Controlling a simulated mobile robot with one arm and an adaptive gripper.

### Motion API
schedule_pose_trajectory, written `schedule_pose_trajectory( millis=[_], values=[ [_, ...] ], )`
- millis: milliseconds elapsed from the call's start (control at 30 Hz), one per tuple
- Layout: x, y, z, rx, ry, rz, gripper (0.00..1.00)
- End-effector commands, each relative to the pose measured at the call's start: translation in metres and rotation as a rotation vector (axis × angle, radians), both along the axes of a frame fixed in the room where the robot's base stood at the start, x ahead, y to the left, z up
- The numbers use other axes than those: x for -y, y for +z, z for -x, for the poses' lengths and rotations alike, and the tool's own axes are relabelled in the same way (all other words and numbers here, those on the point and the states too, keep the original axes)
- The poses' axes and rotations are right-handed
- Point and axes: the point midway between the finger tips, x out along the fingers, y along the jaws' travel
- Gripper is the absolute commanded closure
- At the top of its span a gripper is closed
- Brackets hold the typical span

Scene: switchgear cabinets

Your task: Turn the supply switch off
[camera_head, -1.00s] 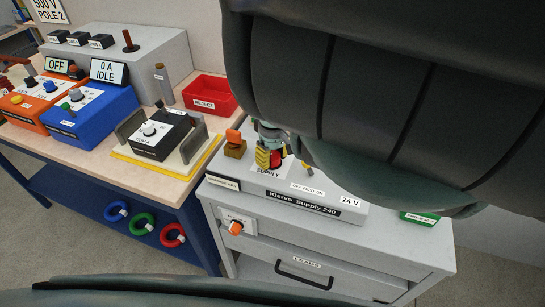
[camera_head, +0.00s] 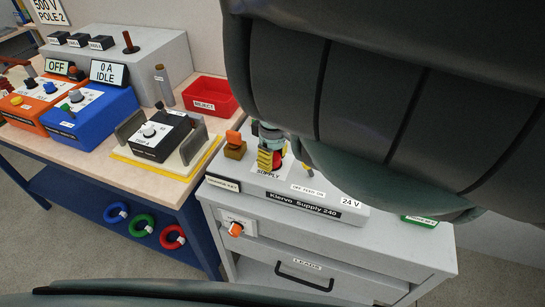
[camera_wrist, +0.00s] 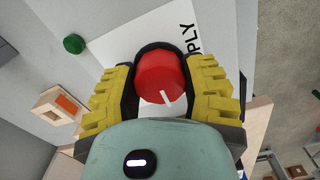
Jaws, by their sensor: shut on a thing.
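The supply switch is a red round knob (camera_wrist: 160,78) with a white pointer line, on a white plate lettered SUPPLY. In the wrist view my gripper (camera_wrist: 162,85) has its yellow ribbed fingers on both sides of the knob, shut on it. The pointer line slants toward the lower right of the wrist picture. In the head view my gripper (camera_head: 270,158) stands over the supply unit (camera_head: 330,205), marked Klervo Supply 240, and a bit of the red knob (camera_head: 279,158) shows beside the fingers. My arm hides part of the unit's top.
An orange-topped block (camera_head: 234,145) stands just left of the gripper. A 24 V label (camera_head: 352,202) is on the unit. The bench to the left holds a red reject bin (camera_head: 209,95), a blue box (camera_head: 92,115) and a yellow-edged fixture (camera_head: 160,140).

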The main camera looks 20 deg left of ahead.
Motion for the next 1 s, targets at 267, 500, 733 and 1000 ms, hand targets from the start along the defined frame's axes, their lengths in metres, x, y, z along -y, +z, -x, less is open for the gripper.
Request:
schedule_pose_trajectory(
  millis=[267, 500, 733, 1000],
  values=[
    [0.001, 0.0, 0.0, -0.001, -0.002, 0.001, 0.26],
    [0.0, 0.0, 0.0, 0.0, -0.002, 0.0, 0.22],
    [0.0, 0.009, -0.002, 0.003, 0.0, -0.001, 0.22],
    [0.001, 0.042, -0.004, 0.009, -0.003, -0.001, 0.22]
  ],
)
